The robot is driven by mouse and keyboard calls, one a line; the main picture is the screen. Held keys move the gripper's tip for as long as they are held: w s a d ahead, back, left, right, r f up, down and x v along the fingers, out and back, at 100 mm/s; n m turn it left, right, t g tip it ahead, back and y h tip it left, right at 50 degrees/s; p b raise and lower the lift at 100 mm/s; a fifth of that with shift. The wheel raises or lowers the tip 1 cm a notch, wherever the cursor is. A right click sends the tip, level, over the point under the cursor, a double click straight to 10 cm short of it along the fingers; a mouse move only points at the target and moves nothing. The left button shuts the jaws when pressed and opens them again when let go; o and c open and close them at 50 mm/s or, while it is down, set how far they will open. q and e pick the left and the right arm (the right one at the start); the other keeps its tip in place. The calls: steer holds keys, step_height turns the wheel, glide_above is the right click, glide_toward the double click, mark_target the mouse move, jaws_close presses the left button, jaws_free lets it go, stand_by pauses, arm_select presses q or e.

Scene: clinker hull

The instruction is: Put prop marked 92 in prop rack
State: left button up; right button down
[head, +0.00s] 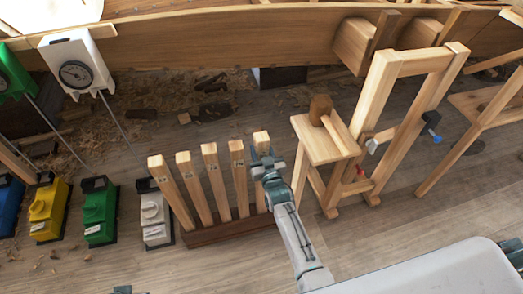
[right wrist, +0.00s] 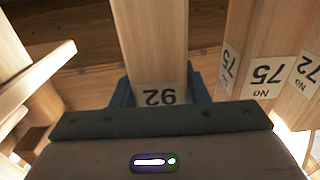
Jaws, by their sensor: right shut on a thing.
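The prop marked 92 is a pale wooden bar; its upper end (head: 261,140) shows in the head view. In the right wrist view the prop (right wrist: 153,45) stands between my jaws, its label 92 upside down. My right gripper (head: 267,165) is shut on it; it also shows in the right wrist view (right wrist: 160,98). The prop rack (head: 215,234) is a dark wooden base on the floor holding several leaning props (head: 214,175). The held prop is at the right end of this row. My arm partly hides its lower part, so I cannot tell whether it is seated.
Other props (right wrist: 262,70) marked 75 and 72 are close by in the right wrist view. A wooden stand (head: 325,145) with clamps is right of the row. White (head: 156,215), green (head: 100,212) and yellow (head: 48,210) boxes are at left. The hull (head: 220,40) spans the back.

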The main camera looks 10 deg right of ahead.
arm_select(q)
steer(key=shift+f, duration=0.25)
arm_select(e)
steer(key=shift+f, duration=0.2)
steer(key=c, duration=0.7)
jaws_free()
steer(key=shift+c, duration=0.2)
steer(key=shift+f, duration=0.15)
steer(key=shift+s, duration=0.85)
arm_select(q)
steer(key=shift+w+a+f+p, duration=0.1)
steer(key=shift+f+p, duration=0.4)
steer(key=shift+f, duration=0.05)
arm_select(e)
steer(key=s, duration=0.9)
steer(key=shift+d, duration=0.2)
steer(key=shift+s+f, duration=0.1)
